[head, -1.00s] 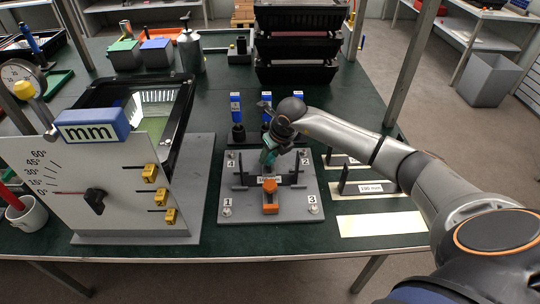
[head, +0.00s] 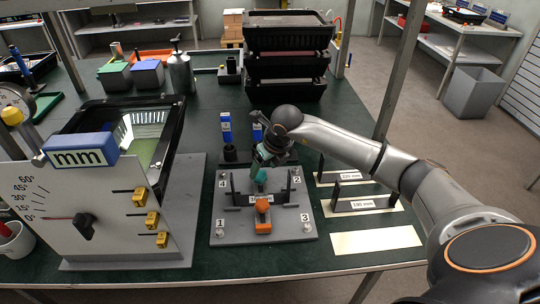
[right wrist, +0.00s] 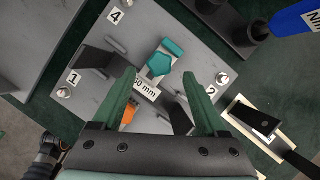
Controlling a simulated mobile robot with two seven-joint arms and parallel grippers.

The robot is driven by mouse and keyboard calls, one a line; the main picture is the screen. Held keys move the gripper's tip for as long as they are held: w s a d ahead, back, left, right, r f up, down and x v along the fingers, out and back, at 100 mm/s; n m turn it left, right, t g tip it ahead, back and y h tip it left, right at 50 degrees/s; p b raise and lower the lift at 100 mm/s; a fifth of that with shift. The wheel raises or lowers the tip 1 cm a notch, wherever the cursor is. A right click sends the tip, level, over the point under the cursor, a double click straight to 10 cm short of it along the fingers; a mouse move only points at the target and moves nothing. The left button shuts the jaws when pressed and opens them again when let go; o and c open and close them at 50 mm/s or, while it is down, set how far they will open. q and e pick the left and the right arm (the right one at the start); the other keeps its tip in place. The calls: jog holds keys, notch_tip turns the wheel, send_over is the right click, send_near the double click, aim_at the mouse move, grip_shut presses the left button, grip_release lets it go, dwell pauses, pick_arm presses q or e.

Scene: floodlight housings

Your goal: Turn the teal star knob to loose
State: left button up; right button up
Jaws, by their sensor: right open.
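The teal star knob (head: 261,175) sits on a grey fixture plate (head: 228,236) with corners numbered 1 to 4. In the right wrist view the knob (right wrist: 158,64) lies just beyond and between my fingertips, with a teal piece at its upper right. My right gripper (head: 259,160) is above and behind the knob in the head view. Its green fingers (right wrist: 158,84) are open and empty, apart from the knob. An orange clamp-like part (head: 263,216) stands at the plate's front. My left gripper is not in view.
Dark uprights flank the knob. Blue-topped tools (head: 226,128) stand behind the plate. A holder labelled 190 mm (head: 364,205) is to the right. A floodlight housing (head: 176,135) and angle-scale board (head: 105,225) stand left. Black trays (head: 287,68) are stacked behind.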

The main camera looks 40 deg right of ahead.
jog(key=v, duration=0.8)
jog(key=shift+r, duration=0.2)
jog(key=shift+s, duration=0.1)
